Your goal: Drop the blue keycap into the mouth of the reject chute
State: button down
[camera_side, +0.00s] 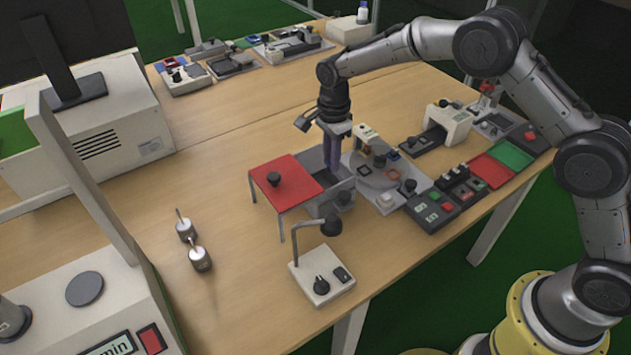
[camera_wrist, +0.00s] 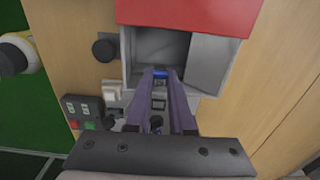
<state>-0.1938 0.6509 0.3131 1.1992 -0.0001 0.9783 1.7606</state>
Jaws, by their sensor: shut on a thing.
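The blue keycap (camera_wrist: 160,72) is a small blue piece between my fingertips in the wrist view. I cannot make it out in the side view. My gripper (camera_wrist: 160,74) is shut on it, its two long purple fingers reaching forward. In the side view my gripper (camera_side: 332,168) points down beside a grey box with a red top plate. That box appears to be the reject chute (camera_side: 326,200). In the wrist view its open grey mouth (camera_wrist: 160,45) lies just beyond the fingertips; I cannot tell whether the keycap is inside the opening.
A lamp-like stand (camera_side: 322,275) is in front.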

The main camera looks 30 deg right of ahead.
jog(key=c, duration=0.7)
grip_release()
jog(key=shift+r, duration=0.1)
notch_tip(320, 180, up, 14)
jog(key=shift+f, duration=0.15)
